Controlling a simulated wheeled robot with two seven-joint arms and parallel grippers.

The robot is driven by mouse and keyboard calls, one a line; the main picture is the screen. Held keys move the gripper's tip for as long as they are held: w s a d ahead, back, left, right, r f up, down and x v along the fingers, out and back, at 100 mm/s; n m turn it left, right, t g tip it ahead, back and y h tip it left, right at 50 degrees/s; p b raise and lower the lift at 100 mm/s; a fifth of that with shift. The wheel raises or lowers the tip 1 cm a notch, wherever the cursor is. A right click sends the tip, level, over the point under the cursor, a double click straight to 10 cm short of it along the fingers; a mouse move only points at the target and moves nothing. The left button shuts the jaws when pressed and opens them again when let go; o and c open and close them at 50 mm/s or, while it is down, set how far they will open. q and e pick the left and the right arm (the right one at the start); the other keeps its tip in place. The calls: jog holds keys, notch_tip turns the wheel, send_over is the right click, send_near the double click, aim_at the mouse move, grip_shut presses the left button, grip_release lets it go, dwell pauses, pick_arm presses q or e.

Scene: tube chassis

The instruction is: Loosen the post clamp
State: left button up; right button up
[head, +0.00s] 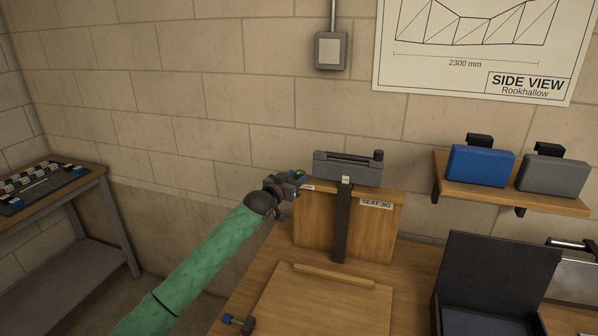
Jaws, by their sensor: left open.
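A grey clamp-like block (347,170) with a dark bar along its top sits at the top of the wooden seat jig (315,228). A dark upright strip (342,225) runs down the jig's front below it; I cannot tell for certain which part is the post clamp. My left gripper (298,180), on a green-sleeved arm, is open just left of the grey block, near the jig's top left corner. It is small in view and I cannot tell whether it touches anything. My right gripper is not in view.
A shelf (565,206) at right holds a blue case (480,165) and a grey case (553,175). An open dark box (497,275) stands on the bench at right. A blue-ended tool (238,322) lies at the front left. A side table (95,182) stands far left.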

aim_at(297, 176)
pick_arm(q)
jog(key=shift+p+x, duration=0.4)
jog(key=shift+x, duration=0.65)
jog(key=shift+w+d, duration=0.3)
jog(key=shift+w, duration=0.1)
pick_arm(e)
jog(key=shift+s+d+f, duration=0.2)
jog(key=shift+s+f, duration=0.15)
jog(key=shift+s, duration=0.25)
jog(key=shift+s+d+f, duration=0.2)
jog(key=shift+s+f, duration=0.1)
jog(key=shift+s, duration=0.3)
pick_arm(q)
jog(key=c, duration=0.7)
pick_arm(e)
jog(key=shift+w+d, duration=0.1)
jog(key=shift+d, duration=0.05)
